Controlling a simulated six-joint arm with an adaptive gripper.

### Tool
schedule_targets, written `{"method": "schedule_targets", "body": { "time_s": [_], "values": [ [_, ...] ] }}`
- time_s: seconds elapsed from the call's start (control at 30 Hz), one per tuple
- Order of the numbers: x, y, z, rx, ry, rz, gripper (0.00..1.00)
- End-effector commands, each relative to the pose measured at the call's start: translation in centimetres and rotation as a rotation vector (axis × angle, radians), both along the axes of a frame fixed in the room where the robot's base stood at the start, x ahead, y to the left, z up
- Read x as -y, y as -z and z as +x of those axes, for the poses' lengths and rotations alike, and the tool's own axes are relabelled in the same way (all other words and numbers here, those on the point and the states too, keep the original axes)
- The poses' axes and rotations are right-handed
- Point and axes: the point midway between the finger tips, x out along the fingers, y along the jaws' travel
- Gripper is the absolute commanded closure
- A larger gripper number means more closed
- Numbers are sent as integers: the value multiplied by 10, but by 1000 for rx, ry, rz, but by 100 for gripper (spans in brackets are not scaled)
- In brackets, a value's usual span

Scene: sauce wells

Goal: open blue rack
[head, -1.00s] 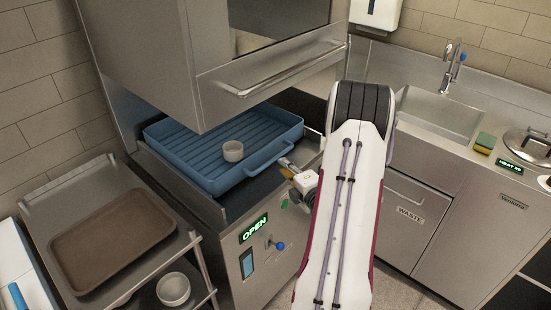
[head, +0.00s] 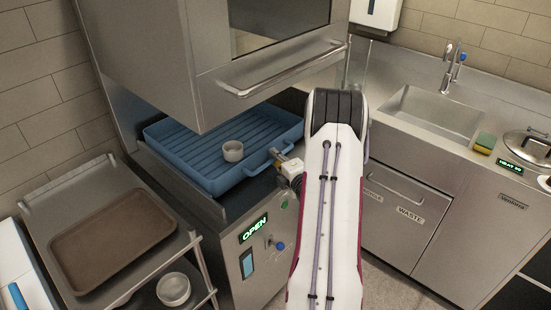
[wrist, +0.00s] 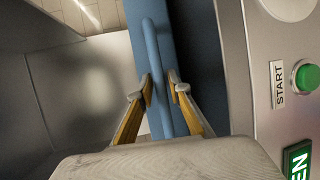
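The blue rack (head: 185,137) sits inside the dish machine under its raised hood, with a small pale bowl (head: 233,151) in it. The rack's front handle (head: 257,167) faces my arm. My gripper (head: 275,153) is at the right part of that handle. In the wrist view, my gripper (wrist: 160,82) has its fingers apart, one on each side of the blue handle bar (wrist: 151,45). I cannot tell whether a finger touches the bar. The tips' exact contact is hidden in the head view.
The machine's sign (head: 254,229) reads OPEN. A green START button (wrist: 307,75) is right of the gripper in the wrist view. The hood handle (head: 285,72) hangs above. A cart with a brown tray (head: 115,240) and a bowl (head: 173,289) stands at left.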

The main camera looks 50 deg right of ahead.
Motion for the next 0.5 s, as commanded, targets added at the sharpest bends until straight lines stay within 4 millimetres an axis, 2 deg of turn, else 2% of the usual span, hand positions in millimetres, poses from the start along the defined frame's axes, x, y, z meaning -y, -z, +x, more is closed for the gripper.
{"method": "schedule_targets", "body": {
  "time_s": [0.27, 0.3, 0.37, 0.5],
  "values": [
    [0, 0, 1, 0, 0, 0, 82],
    [0, 0, 1, 0, 0, 0, 85],
    [0, 0, 1, 0, 0, 0, 100],
    [0, 0, 1, 0, 0, 0, 100]
  ]
}}
